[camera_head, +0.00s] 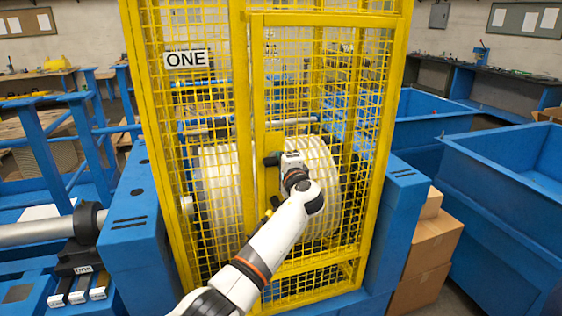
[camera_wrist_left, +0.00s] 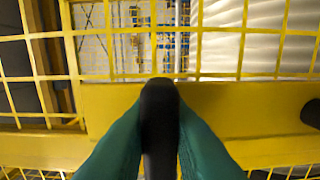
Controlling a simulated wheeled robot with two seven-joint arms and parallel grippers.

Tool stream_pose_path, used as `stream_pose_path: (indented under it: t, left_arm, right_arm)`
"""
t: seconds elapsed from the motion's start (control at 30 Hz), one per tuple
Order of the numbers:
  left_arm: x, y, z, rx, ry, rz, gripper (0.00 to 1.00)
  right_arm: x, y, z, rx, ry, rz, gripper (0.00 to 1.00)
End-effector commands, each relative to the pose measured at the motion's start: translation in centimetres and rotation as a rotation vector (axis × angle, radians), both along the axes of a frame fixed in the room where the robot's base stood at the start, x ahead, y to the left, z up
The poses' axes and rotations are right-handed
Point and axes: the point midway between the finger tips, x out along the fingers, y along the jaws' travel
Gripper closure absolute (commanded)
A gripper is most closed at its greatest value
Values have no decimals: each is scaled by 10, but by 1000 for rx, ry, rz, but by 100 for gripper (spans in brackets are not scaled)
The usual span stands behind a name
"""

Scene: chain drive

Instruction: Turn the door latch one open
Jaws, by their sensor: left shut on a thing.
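The yellow mesh door (camera_head: 327,20) of the cage stands closed in its frame, as far as the head view shows. A white sign (camera_head: 186,59) reading ONE hangs on the mesh to its left. My left gripper (camera_head: 278,160) is at the door's yellow upright, partly hidden by my own wrist. In the left wrist view its green fingers (camera_wrist_left: 160,140) are shut on the black latch handle (camera_wrist_left: 160,105), one on each side. The handle lies across the yellow strip of the door. My right gripper is not in view.
Behind the mesh is a large white ribbed drum (camera_head: 218,185). Blue blocks (camera_head: 135,225) flank the cage. A small panel of levers labelled ONE (camera_head: 83,270) is at lower left. Cardboard boxes (camera_head: 430,245) and blue bins (camera_head: 520,190) stand to the right.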

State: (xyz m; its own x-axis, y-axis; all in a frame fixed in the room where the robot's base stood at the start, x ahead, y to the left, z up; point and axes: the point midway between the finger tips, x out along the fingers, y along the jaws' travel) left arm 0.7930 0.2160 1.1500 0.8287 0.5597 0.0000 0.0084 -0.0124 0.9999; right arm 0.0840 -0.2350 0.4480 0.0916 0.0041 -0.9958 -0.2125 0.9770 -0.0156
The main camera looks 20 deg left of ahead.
Motion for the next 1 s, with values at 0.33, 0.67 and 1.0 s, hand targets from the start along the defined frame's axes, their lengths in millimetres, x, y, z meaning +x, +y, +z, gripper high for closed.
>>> stream_pose_path:
  t: [0.33, 0.67, 1.0]
  left_arm:
    - [0, 0, -1, 1, 2, 0, 62]
    - [-8, -6, -2, -1, -1, -2, 62]
    - [-59, -42, -4, -2, 0, -4, 62]
  right_arm:
    - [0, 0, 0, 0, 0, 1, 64]
    - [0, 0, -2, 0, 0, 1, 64]
    - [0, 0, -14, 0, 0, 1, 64]
